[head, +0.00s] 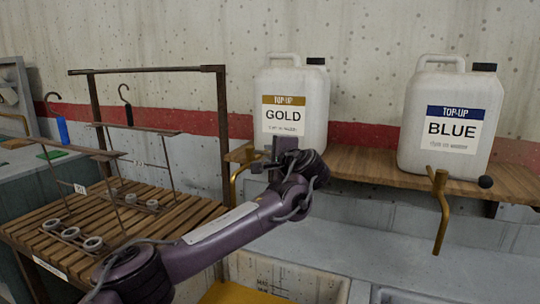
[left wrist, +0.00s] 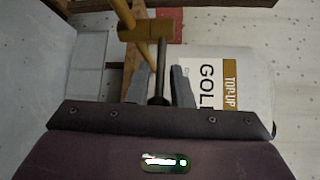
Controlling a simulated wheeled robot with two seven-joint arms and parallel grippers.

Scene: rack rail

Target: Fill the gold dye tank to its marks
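A white jug labelled GOLD (head: 297,97) stands on the wooden shelf; it also shows sideways in the left wrist view (left wrist: 235,75). Its brass tap (head: 236,184) hangs at the shelf's front edge and shows in the left wrist view (left wrist: 146,29). My left gripper (head: 262,165) is in front of this jug. In the left wrist view its fingers (left wrist: 160,84) sit close on both sides of the tap's black lever (left wrist: 160,62). A pale tank (head: 288,277) with small markings is partly visible below; its liquid level cannot be made out. My right gripper is out of view.
A slatted wooden rack (head: 60,217) with several rings stands left. A second tank rim (head: 388,295) shows at the bottom.

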